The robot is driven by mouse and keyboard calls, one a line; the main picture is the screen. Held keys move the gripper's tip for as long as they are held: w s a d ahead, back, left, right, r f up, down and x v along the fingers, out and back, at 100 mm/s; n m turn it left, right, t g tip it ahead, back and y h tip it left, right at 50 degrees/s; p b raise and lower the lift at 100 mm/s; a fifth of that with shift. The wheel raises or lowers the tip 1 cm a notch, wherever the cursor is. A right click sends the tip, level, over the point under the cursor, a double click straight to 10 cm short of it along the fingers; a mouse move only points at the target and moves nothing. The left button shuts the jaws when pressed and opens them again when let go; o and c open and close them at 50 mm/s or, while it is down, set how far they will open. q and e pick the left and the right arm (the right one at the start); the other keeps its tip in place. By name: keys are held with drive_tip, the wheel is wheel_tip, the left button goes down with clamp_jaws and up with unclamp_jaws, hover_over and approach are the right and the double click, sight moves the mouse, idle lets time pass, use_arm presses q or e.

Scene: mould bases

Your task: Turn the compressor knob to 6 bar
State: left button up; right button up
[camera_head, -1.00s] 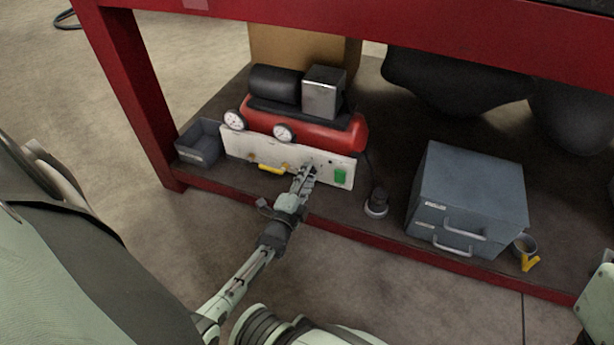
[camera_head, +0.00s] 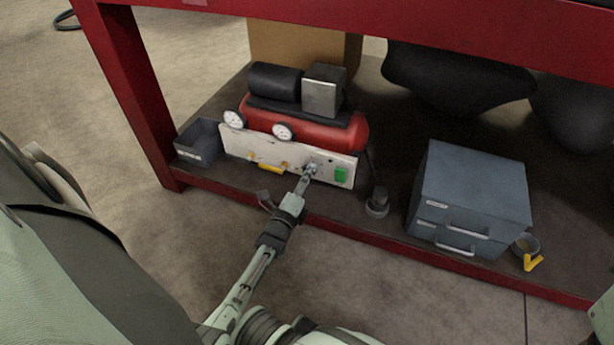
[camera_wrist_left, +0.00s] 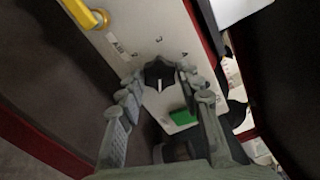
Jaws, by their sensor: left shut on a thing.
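The red compressor (camera_head: 335,135) stands on the low shelf, with a pale front panel (camera_head: 237,147) facing me. My left gripper (camera_head: 311,168) reaches the panel left of the green switch (camera_head: 341,175) and hides the knob in the head view. In the left wrist view, the dark knob (camera_wrist_left: 158,72) with a white pointer line sits between the fingertips of my left gripper (camera_wrist_left: 160,80), which is shut on it. My right gripper is out of view.
A yellow handle (camera_head: 270,168) is on the panel, left of my gripper. A grey bin (camera_head: 198,143) stands left of the compressor. The red bench frame (camera_head: 400,25) crosses above.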

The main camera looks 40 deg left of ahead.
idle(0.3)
use_arm(q)
drive_tip(key=o, duration=1.2)
drive_tip(key=shift+c, duration=0.2)
wheel_tip(320, 180, up, 10)
drive_tip(key=shift+r, duration=0.15)
